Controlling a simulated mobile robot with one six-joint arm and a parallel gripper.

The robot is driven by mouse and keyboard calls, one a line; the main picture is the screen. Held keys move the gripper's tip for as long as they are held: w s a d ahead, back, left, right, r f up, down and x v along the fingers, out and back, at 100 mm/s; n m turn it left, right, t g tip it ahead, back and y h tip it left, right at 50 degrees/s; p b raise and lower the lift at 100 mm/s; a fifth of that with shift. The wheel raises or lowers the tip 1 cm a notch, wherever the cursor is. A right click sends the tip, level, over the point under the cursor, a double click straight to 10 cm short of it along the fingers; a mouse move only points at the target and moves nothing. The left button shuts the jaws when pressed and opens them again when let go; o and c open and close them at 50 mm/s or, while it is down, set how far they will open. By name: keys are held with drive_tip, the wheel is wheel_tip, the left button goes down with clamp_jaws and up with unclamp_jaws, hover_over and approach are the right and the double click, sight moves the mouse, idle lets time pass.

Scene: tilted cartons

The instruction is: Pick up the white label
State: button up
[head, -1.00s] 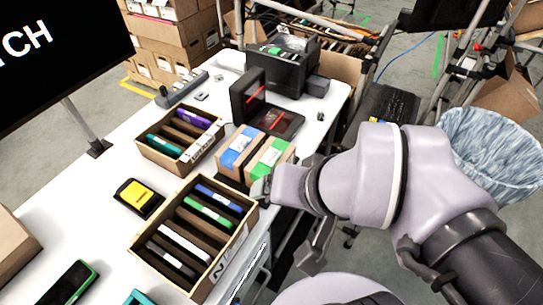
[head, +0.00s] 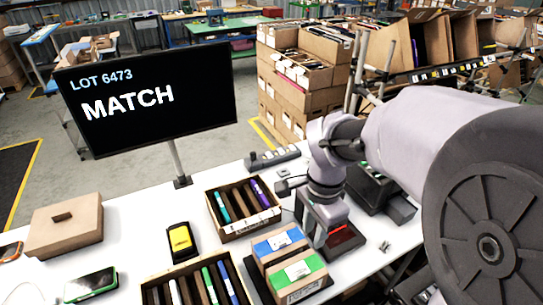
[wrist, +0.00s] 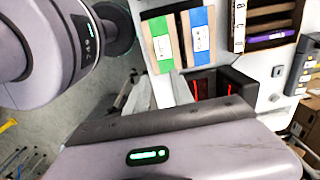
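I cannot single out one white label. A white label (head: 279,241) lies on the blue-topped carton, and another white label (head: 298,270) lies on the green-topped carton. Both also show in the wrist view, on the blue strip (wrist: 201,38) and the green strip (wrist: 162,46). My gripper (head: 318,236) points down beside the cartons, close to the black scanner with red lines (head: 345,240). In the wrist view my gripper's two grey fingers (wrist: 160,92) stand apart with nothing visible between them. The fingertips are partly hidden in the head view.
A black printer-like box (head: 372,190) stands behind my arm. Open cartons of coloured folders (head: 238,232) stand left of the labelled cartons. The screen (head: 150,95) reads "LOT 6473 MATCH".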

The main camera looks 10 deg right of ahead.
drive_tip(key=b, duration=0.4)
hover_over(304, 273)
wheel_tip(304, 273, down, 10)
drive_tip(key=shift+w+a+f, duration=0.1)
drive_tip(key=shift+f, duration=0.05)
wheel_tip(304, 273, down, 6)
drive_tip(key=shift+f+b, duration=0.1)
drive_tip(key=shift+b, duration=1.1)
clamp_jaws()
